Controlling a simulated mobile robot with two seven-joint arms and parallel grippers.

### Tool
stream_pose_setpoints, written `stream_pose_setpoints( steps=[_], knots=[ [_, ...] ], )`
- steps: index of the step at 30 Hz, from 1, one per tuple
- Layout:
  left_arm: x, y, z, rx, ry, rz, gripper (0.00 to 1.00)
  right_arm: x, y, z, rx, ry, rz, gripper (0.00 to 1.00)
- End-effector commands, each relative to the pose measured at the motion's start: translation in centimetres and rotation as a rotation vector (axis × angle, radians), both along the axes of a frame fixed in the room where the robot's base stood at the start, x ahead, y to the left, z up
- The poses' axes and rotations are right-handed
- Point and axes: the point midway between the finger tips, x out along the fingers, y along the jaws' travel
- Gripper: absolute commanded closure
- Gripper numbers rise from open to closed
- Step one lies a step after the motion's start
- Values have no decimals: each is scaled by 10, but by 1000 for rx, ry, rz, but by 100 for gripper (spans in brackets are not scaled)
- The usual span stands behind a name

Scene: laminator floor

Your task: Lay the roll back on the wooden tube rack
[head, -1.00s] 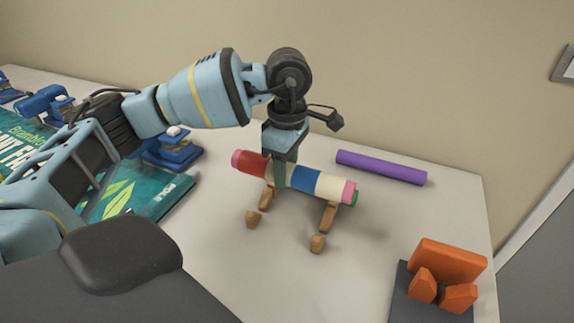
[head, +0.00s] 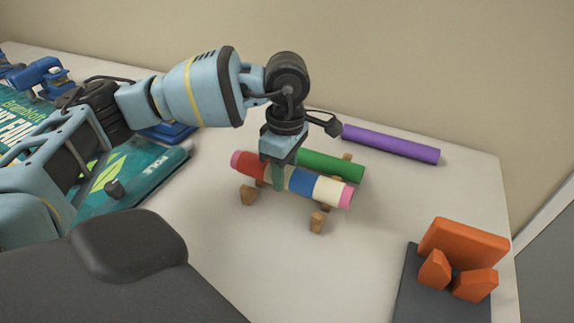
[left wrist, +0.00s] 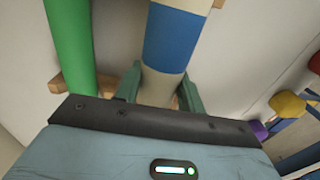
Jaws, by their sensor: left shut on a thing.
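The striped roll (head: 304,182), red, cream, blue and pink, is held in my left gripper (head: 277,180). The gripper's two fingers are shut on a cream part of it. The roll lies across above the front part of the wooden tube rack (head: 318,221); I cannot tell whether it touches the wood. A green tube (head: 330,165) lies behind it on the rack, roughly parallel. In the left wrist view the striped roll (left wrist: 176,38) runs between the green fingers (left wrist: 160,88), with the green tube (left wrist: 70,45) apart to its left. My right gripper is not in view.
A purple tube (head: 392,144) lies at the back of the table (head: 290,270) near the wall. Orange blocks (head: 463,242) stand on a dark mat (head: 412,290) at right. A teal printed sheet (head: 160,170) and blue devices are at left. The table in front of the rack is clear.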

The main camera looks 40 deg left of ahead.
Motion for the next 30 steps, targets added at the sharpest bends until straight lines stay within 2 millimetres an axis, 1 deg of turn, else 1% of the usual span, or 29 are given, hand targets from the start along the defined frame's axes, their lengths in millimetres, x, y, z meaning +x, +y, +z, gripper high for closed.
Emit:
stream_pose_setpoints(
  steps=[1,9,15,24,25,30],
  knots=[
    [0,0,-7,1,2,0,88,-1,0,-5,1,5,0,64],
    [0,0,-25,-1,2,-2,88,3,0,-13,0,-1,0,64],
    [0,0,-30,0,0,-2,88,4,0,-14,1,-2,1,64],
    [0,0,-30,0,-1,-2,88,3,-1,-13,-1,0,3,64],
    [0,0,-30,0,-1,-2,59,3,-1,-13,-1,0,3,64],
    [0,0,-30,0,0,-2,36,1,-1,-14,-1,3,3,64]
  ],
)
